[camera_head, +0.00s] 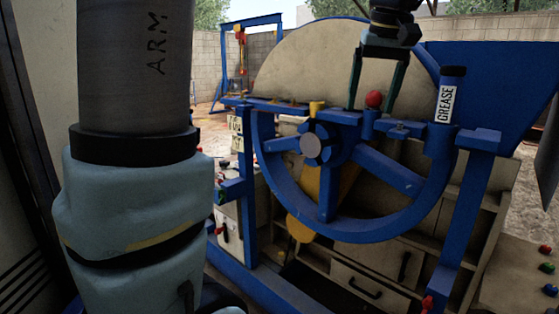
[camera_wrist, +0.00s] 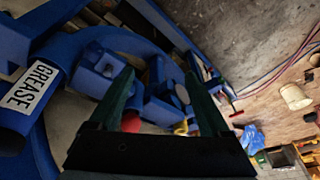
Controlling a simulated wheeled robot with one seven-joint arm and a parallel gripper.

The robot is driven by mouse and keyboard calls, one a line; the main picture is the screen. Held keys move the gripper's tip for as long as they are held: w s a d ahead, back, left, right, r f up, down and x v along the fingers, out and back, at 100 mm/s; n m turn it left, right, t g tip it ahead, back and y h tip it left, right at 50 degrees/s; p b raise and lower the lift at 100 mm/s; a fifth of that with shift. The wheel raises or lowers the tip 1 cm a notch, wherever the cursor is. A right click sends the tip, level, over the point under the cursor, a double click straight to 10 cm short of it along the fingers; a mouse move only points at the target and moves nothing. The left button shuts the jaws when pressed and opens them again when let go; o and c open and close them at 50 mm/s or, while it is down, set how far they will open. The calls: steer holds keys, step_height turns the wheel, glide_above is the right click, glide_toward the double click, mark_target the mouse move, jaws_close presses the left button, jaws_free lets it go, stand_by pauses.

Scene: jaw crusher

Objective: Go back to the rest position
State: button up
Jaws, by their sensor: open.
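My gripper (camera_head: 371,106) hangs pointing down over the blue machine frame in the head view, its two dark green fingers spread apart and holding nothing. A red ball-shaped knob (camera_head: 374,99) on a blue post appears between the fingertips there. In the wrist view the red knob (camera_wrist: 130,122) shows near the left finger of my gripper (camera_wrist: 158,78), partly hidden. I cannot tell whether it touches. A blue cylinder labelled GREASE (camera_head: 447,100) stands upright to the right of my gripper. It also shows at the left in the wrist view (camera_wrist: 28,88).
A large blue flywheel (camera_head: 415,182) stands below my gripper. A blue hopper (camera_head: 497,85) rises on the right. Beige drawers (camera_head: 370,285) sit below. In the wrist view, a beige cup (camera_wrist: 295,97) and blue cloth (camera_wrist: 251,139) lie on brown ground.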

steer(key=w+a+f+g+p, duration=0.1)
steer(key=a+f+g+p, duration=0.1)
steer(key=a+f, duration=1.3)
steer(key=s+a+f+p, duration=0.1)
steer(key=s+a+f, duration=0.5)
steer(key=a+f, duration=0.2)
steer(key=shift+a+f+h, duration=0.2)
steer(key=shift+a+h, duration=0.1)
steer(key=shift+a, duration=0.5)
